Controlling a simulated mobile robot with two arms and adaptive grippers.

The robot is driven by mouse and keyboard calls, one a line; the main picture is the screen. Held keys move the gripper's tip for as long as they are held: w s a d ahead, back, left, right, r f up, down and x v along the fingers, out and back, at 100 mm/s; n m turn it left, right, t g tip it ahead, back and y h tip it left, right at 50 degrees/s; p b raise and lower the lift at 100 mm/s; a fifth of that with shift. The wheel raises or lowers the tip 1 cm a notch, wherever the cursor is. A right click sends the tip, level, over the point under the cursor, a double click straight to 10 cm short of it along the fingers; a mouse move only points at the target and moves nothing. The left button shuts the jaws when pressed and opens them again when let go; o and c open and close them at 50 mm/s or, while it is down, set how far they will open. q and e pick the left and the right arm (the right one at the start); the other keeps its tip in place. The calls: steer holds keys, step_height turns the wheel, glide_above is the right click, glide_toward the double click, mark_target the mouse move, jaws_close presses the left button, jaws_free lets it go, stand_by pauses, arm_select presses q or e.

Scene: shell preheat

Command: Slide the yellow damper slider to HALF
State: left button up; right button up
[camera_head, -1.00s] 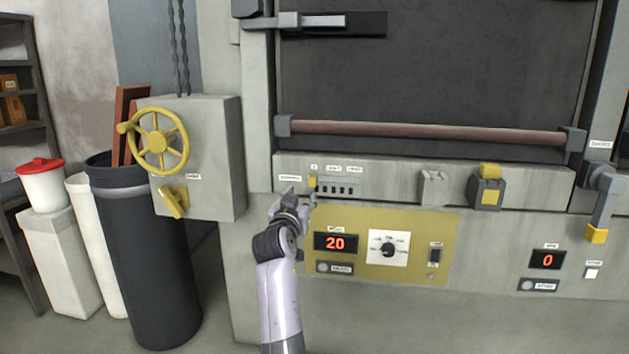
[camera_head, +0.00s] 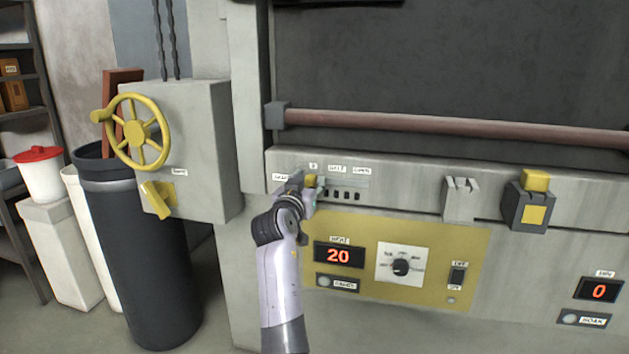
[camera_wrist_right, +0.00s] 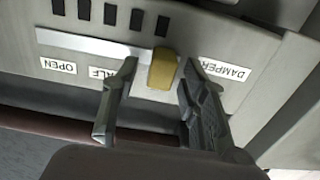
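The yellow damper slider (camera_head: 310,181) sits at the left end of its slot on the furnace's front ledge, left of the HALF (camera_head: 337,168) and OPEN (camera_head: 362,170) labels. In the right wrist view, which is turned upside down, the slider (camera_wrist_right: 163,70) stands between the two fingers of my right gripper (camera_wrist_right: 158,68). A narrow gap shows on each side of it, so the fingers are open around it and not clamped. In the head view my right gripper (camera_head: 304,186) partly covers the slider and the DAMPER label. My left gripper is not in view.
Below the ledge is a yellow panel (camera_head: 460,240) with a display reading 20 and a dial (camera_head: 400,266). A long brown handle bar (camera_head: 450,126) runs above the ledge. A box with a yellow handwheel (camera_head: 138,132) stands to the left. A yellow-topped block (camera_head: 530,205) is to the right.

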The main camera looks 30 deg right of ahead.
steer(key=shift+a+r, duration=0.1)
steer(key=shift+c, duration=0.5)
jaws_close()
stand_by(0.4)
